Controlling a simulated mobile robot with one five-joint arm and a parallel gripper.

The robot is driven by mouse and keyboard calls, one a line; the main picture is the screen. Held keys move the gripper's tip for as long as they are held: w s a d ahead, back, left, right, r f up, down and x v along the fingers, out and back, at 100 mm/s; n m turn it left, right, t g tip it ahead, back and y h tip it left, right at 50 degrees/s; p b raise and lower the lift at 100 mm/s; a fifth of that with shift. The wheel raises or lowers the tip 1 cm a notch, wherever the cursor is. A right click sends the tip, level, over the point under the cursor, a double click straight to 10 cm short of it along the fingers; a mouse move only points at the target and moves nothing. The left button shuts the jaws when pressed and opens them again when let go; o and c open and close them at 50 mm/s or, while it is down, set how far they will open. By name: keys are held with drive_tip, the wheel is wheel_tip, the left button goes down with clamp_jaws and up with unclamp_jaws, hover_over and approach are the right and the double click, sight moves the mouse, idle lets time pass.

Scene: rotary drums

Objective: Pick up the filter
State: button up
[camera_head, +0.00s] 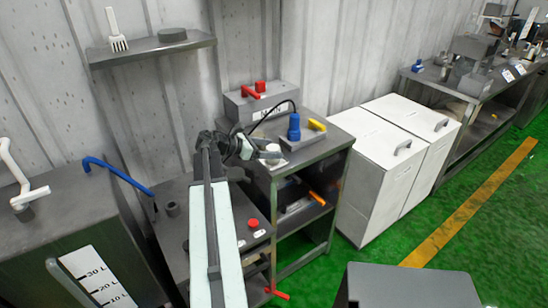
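My arm reaches up and away from the bottom middle of the head view. My gripper (268,154) is at its far end, over the left part of a grey workbench (338,142). A small white round object (273,160) shows right at the gripper and is partly covered by it. It may be the filter, but I cannot tell for sure. I cannot tell whether the gripper touches it, or whether the fingers are open or shut. A dark grey disc (172,34) lies on the wall shelf (130,52), far from the gripper.
A grey box with a red handle (252,92) stands behind the gripper. A block with blue and yellow parts (298,135) stands close on its right. White cabinets (385,165) are further right. A tank with level marks (70,245) is at left. Green floor (410,228) is free at right.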

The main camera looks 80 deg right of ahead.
sight(269, 149)
drive_tip(key=c, duration=1.4)
drive_tip(key=shift+r, duration=0.1)
drive_tip(key=shift+r+p, duration=0.6)
drive_tip(key=shift+p, duration=0.1)
wheel_tip(269, 149, up, 3)
drive_tip(key=p, duration=0.3)
drive_tip(key=shift+a, duration=0.15)
drive_tip(key=w+a, duration=0.8)
drive_tip(key=a, duration=0.5)
drive_tip(key=shift+w+a+r+p, duration=0.15)
drive_tip(key=shift+w+r+p, duration=0.15)
